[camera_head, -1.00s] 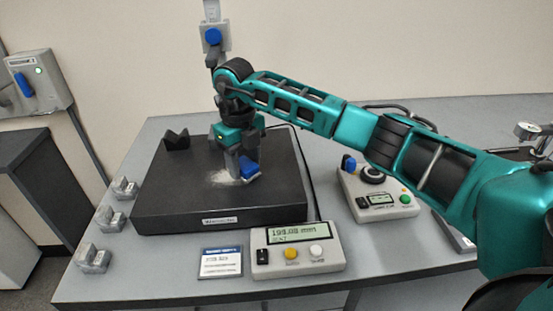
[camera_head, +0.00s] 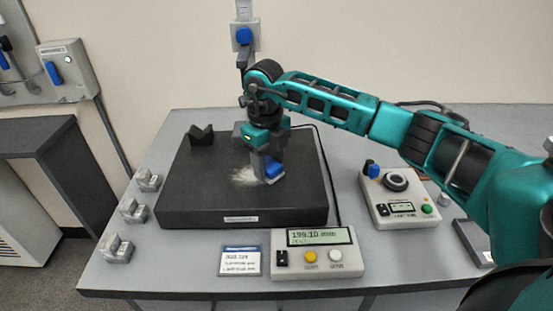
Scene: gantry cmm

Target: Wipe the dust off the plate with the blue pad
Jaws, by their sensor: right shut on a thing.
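The dark plate (camera_head: 240,211) is a thick black slab lying on the grey table. A pale dust patch (camera_head: 243,176) shows on its top, just left of the pad. The blue pad (camera_head: 273,169) is at the plate's top surface, at the right edge of the dust. My right gripper (camera_head: 268,158) points down over the plate and is shut on the blue pad. The gripper and pad hide part of the plate, and the pad's underside cannot be seen. My left gripper is not in view.
A black V-block (camera_head: 201,135) stands on the plate's back left. Metal blocks (camera_head: 133,210) line the table's left side. A display box (camera_head: 318,252) and a label card (camera_head: 240,260) lie in front, and a control box (camera_head: 400,201) stands right.

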